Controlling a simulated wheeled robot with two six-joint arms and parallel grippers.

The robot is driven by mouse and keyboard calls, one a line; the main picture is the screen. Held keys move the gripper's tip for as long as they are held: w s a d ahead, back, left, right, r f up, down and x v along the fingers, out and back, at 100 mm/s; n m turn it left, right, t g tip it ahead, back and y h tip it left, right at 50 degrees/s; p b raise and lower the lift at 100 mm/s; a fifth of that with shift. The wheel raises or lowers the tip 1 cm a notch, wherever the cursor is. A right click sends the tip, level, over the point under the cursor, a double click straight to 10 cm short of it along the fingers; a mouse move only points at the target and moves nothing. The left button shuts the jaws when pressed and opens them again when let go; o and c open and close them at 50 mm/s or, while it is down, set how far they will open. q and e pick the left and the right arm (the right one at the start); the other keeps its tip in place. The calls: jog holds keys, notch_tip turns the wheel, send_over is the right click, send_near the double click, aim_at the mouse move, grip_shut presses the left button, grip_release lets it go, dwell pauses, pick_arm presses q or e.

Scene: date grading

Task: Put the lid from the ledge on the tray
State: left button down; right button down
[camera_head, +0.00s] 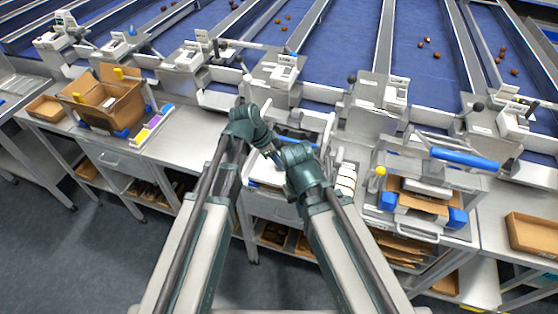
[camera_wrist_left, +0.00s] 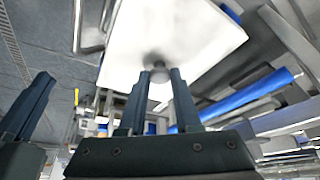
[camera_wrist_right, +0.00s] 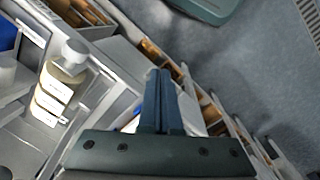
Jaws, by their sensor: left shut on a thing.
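The lid is a white square plate (camera_wrist_left: 170,30) with a round grey knob, filling the upper middle of the left wrist view. My left gripper (camera_wrist_left: 160,75) is shut on the knob. In the head view my left gripper (camera_head: 272,154) is at the centre, and a white edge of the lid (camera_head: 262,172) shows between my two arms. My right gripper (camera_wrist_right: 158,72) has its fingers together with nothing between them, close beside the left one. My arms hide much of the bench here, so I cannot clearly make out the tray or the ledge.
A cardboard box (camera_head: 108,98) is on the bench at left. A station with a blue handle (camera_head: 464,158) is at right, and a shallow brown box (camera_head: 533,232) lies beyond it. Blue conveyor lanes (camera_head: 420,60) run behind.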

pick_arm(q)
jog(key=shift+f, duration=0.2)
jog(key=shift+c, duration=0.6)
grip_release()
jog(key=shift+r, duration=0.15)
notch_tip(320, 180, up, 7)
jog(key=p, duration=0.6)
jog(key=shift+p, duration=0.4)
